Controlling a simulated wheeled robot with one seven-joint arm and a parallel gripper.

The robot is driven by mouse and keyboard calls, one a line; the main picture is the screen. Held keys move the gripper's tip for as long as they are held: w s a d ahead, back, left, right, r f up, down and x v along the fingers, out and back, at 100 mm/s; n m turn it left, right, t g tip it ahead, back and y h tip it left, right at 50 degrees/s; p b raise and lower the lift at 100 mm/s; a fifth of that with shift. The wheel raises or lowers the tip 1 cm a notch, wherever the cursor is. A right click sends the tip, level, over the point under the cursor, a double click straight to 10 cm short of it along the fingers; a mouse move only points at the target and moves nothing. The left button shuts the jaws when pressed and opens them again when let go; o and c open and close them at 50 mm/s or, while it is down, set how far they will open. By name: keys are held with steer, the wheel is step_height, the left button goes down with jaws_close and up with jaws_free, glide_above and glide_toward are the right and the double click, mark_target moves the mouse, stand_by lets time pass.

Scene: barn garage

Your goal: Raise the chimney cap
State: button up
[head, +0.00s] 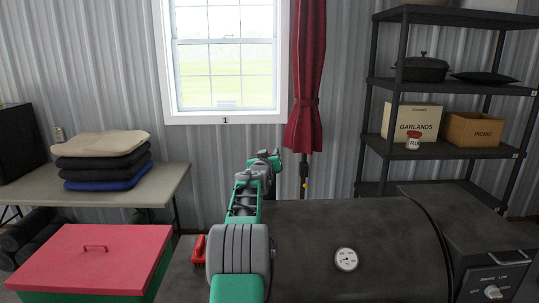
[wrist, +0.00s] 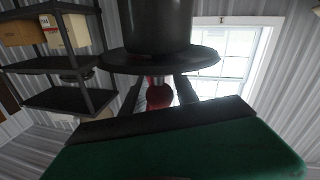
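In the wrist view, which is upside down, the chimney cap (wrist: 160,62) is a wide dark disc on the end of a black chimney pipe (wrist: 155,25). A red round knob (wrist: 159,97) stands on the cap. My gripper (wrist: 160,86) is open, with one dark finger on each side of the knob and gaps visible beside it. No lift of the cap off the pipe is visible. In the head view my arm reaches over the dark smoker (head: 330,225); the cap is not clearly visible there.
A table with folded cloths (head: 103,157) stands at the left, near a red-lidded box (head: 95,258). A shelf rack (head: 440,155) with boxes and a pot stands at the right. A window (head: 225,60) and red curtain (head: 306,90) are behind.

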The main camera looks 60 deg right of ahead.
jaws_close()
stand_by(1.0)
